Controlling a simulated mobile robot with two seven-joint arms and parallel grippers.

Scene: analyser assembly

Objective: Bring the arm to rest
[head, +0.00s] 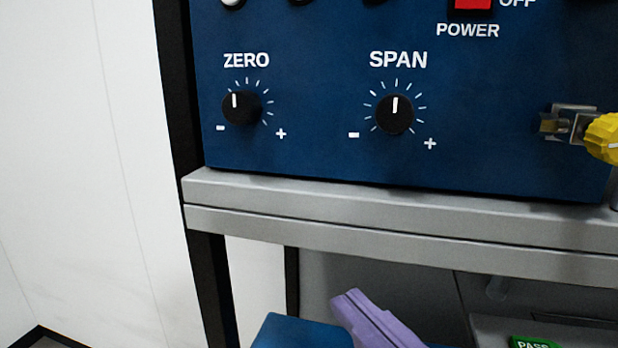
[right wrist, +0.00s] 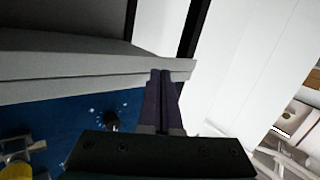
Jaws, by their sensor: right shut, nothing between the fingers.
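My right gripper (head: 347,300) shows as purple fingers at the bottom of the head view, below the grey shelf edge and apart from the blue analyser panel (head: 310,110). In the right wrist view its fingers (right wrist: 161,74) lie together, shut and empty, with the shelf's end behind them. The panel carries a black ZERO knob (head: 240,106) and a black SPAN knob (head: 395,114). The ZERO pointer is about upright, tilted slightly left; the SPAN pointer is about upright. My left gripper is in neither view.
The grey shelf (head: 400,230) crosses under the panel, with a black frame post (head: 180,90) at its left. A yellow knob (head: 605,138) on a metal fitting sticks out at the right. A green PASS label (head: 535,342) shows low down. Open space and a white wall (head: 80,150) lie left.

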